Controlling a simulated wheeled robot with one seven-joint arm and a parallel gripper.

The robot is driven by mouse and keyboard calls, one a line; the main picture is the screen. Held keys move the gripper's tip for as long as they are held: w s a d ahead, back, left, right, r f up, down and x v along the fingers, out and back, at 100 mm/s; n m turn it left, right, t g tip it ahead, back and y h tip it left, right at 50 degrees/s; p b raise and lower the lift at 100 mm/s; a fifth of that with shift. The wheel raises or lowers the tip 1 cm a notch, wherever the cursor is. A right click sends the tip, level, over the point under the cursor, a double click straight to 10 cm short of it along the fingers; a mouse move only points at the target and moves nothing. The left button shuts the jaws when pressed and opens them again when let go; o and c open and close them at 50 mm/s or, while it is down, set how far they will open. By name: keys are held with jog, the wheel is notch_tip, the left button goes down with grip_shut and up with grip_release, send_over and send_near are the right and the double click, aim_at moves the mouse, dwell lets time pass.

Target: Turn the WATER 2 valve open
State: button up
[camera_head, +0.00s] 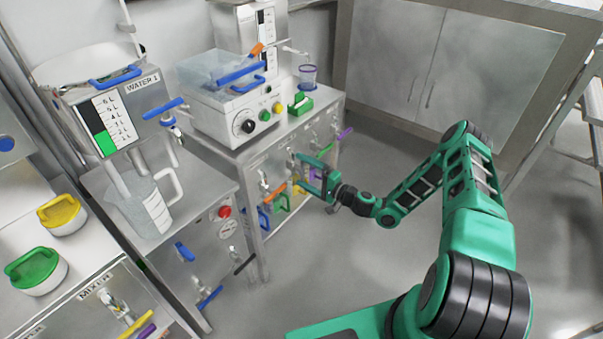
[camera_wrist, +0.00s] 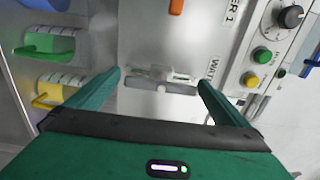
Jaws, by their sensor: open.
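In the wrist view a metal valve with a grey handle (camera_wrist: 165,83) sits on the panel, beside a label reading "WATE…"; the rest of that label is hidden by a finger. I take it to be the WATER 2 valve, but cannot read the number. My gripper (camera_wrist: 159,78) is open, its two fingertips on either side of the handle; I cannot tell whether they touch it. In the head view my gripper (camera_head: 312,172) is at the front of the cabinet under the white machine and hides much of the valve there.
An orange handle (camera_wrist: 177,6) is beside a label ending "ER 1". Green (camera_wrist: 50,43) and yellow (camera_wrist: 60,87) holders are on the left. A purple handle (camera_head: 345,133) is to my gripper's right in the head view. The floor (camera_head: 370,270) in front is clear.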

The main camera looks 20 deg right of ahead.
jog(key=v, duration=0.9)
jog(key=shift+s+d, duration=0.25)
jog(key=shift+s, duration=0.05)
jog(key=shift+f, duration=0.1)
jog(key=s+d+r+n+g+h, duration=0.1)
jog(key=s+d+r+g+h, duration=0.2)
jog(key=s+r, duration=0.8)
jog(key=s+d+r+n+g+h, duration=0.1)
jog(key=s+d+r+g+h, duration=0.3)
jog(key=s+r, duration=0.7)
jog(key=s+d+r+n+g+h, duration=0.2)
jog(key=s+r+g, duration=0.5)
jog(key=s, duration=1.2)
notch_tip(320, 180, up, 4)
jog(key=shift+d+f+g+h, duration=0.1)
jog(key=shift+d+g+h, duration=0.2)
jog(key=shift+d+h, duration=0.6)
jog(key=shift+d, duration=0.15)
